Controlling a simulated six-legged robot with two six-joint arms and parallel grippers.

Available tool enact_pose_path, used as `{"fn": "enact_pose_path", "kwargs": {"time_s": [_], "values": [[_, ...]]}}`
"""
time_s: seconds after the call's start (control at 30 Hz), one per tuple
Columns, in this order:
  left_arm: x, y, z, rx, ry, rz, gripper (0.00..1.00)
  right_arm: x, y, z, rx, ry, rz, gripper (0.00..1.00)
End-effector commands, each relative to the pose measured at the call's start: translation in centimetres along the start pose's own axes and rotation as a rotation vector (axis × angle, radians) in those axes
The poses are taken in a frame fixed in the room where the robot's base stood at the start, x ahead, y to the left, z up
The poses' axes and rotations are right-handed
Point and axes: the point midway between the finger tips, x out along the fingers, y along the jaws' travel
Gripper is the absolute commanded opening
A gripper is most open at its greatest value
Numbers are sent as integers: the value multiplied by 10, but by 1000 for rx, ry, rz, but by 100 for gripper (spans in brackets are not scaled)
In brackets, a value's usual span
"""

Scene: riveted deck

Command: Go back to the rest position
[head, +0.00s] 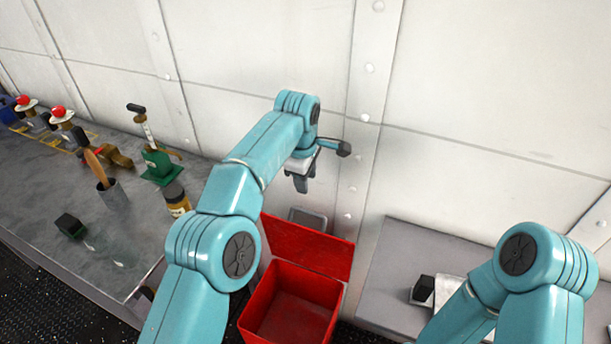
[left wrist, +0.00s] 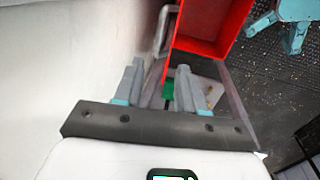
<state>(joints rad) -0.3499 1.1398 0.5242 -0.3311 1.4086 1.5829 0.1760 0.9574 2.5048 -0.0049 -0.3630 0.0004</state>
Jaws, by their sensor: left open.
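My left gripper (head: 300,184) hangs from the end of my teal left arm, in front of the white wall and above the red bin. In the left wrist view its two grey fingers (left wrist: 158,88) stand apart. A small green patch (left wrist: 168,89) shows between them; I cannot tell what it belongs to, and nothing is visibly gripped. My right arm (head: 540,265) is bent at the lower right of the head view, and its gripper is hidden or out of frame.
The open red bin (head: 308,332) stands below my left arm, between two benches. The left grey bench (head: 40,185) holds a green-based device (head: 158,165), a cup (head: 113,195), a black block (head: 70,226) and red-topped items. The right bench (head: 385,285) holds a dark block (head: 424,288). The riveted wall (head: 260,50) is close behind.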

Motion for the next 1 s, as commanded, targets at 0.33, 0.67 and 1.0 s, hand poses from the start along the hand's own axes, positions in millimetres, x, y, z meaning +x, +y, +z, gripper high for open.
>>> {"fn": "enact_pose_path", "kwargs": {"time_s": [0.33,0.67,1.0], "values": [[1,0,-1,-1,0,0,40,0,0,0,0,0,0,43],[50,-54,-83,-127,-14,-166,40,0,0,0,0,0,0,43],[175,-194,-83,-8,-220,-354,40,0,0,0,0,0,0,43]]}}
